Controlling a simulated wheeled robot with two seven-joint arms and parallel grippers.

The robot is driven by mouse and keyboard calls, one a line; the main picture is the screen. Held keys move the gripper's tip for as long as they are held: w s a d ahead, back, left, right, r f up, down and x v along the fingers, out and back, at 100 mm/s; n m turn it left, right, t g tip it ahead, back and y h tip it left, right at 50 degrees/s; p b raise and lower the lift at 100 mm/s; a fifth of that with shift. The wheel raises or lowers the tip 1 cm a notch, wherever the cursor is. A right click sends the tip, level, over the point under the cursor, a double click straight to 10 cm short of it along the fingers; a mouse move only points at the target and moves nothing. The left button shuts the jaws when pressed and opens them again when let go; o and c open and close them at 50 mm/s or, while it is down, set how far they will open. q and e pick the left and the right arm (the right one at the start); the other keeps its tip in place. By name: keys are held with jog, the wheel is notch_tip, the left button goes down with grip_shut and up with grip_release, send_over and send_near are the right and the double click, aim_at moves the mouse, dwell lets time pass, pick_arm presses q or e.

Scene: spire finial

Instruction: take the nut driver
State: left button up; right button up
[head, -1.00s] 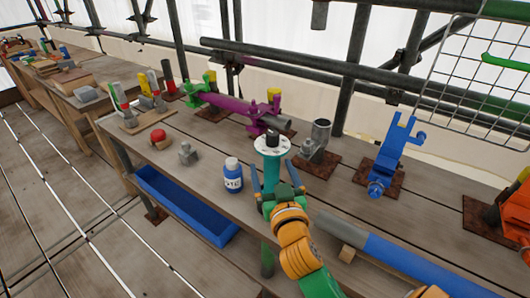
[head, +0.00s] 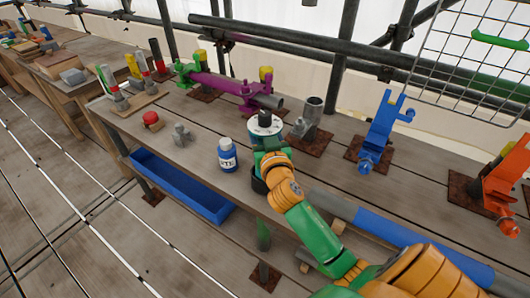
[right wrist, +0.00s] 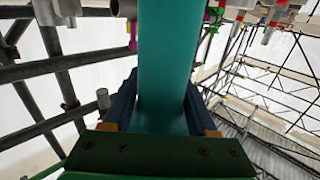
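A teal tool, which I take for the nut driver (right wrist: 165,60), shows as a thick upright shaft in the right wrist view. In the head view its white disc top and black tip (head: 265,122) stick up above my right gripper, while its teal shaft is mostly hidden. My right gripper (right wrist: 160,100) has a dark blue finger on each side of the shaft. Both fingers appear to press against it, leaving no clear gap. A dark round cup or ring (head: 259,184) shows just below the gripper at the bench's front edge. My left gripper is not in view.
A blue-labelled bottle (head: 228,155) stands close to the left of my right gripper. A grey pipe stub (head: 308,115) and a blue clamp (head: 382,130) stand to the right. A grey-and-blue tube (head: 400,235) lies near my forearm. A blue trough (head: 180,185) hangs along the bench front.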

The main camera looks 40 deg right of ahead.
jog(key=shift+w, duration=0.1)
grip_shut()
jog(key=shift+r, duration=0.1)
